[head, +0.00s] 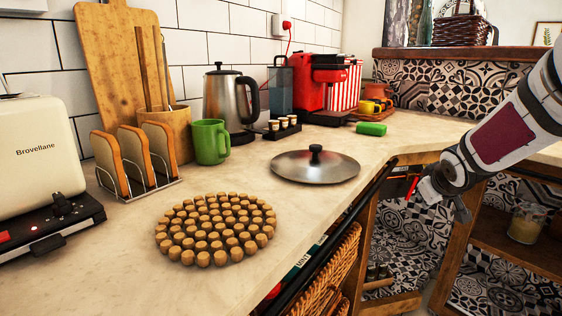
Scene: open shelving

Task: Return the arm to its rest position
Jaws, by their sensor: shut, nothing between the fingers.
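My arm reaches in from the upper right in the head view. My gripper (436,197) is at its lower end, to the right of the counter's front edge and in front of the open shelving. It is shut and empty, with nothing held at its fingertips. It is apart from the counter and from the items on it. The fingers are small and partly dark in this view.
The counter (120,258) holds a round cork trivet (216,227), a metal lid (315,165), a green mug (210,142), a kettle (230,100) and a toaster (40,165). Open shelving (518,240) with a jar (526,223) stands behind my gripper.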

